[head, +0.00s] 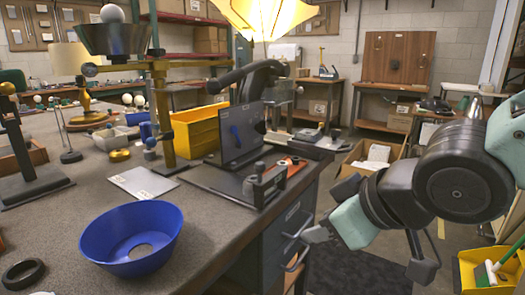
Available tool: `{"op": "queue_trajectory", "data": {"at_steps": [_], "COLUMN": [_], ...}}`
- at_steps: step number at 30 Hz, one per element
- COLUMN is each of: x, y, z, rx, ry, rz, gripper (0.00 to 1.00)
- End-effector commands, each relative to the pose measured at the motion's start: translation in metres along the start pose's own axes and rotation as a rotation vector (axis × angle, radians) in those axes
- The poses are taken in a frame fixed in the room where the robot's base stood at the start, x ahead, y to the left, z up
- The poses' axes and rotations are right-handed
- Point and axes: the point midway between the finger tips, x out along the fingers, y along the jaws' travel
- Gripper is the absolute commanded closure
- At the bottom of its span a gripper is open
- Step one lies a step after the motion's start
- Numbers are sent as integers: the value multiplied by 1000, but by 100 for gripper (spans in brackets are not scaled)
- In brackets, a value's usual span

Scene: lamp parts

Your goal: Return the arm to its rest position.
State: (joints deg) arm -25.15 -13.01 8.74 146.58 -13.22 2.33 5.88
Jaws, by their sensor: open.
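My arm comes in from the right of the head view, beyond the bench's front right corner. My gripper (369,252) points down over the floor beside the bench drawers. Its two fingers are spread wide apart, with nothing seen between them. A blue bowl-shaped shade (131,238) with a hole in its bottom rests on the near part of the workbench (75,205), well left of my gripper. A dark ring (23,273) lies at the bench's near left.
A black fixture (245,178) stands near the bench's right edge, with yellow bins (197,130) behind it. A brass stand (160,110) holds a dark cup. A cardboard box (365,158) is behind my arm; a yellow bin (487,273) with a brush is at lower right.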

Motion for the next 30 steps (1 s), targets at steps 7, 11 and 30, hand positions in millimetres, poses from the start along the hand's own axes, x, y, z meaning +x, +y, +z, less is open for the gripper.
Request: {"op": "queue_trajectory", "data": {"at_steps": [7, 11, 30], "x": [-3, -20, -143], "y": [-50, -75, -59], "z": [95, 131, 26], "rx": [54, 68, 72], "ry": [-481, -687, -728], "rz": [-85, -146, -158], "gripper": [55, 55, 55]}}
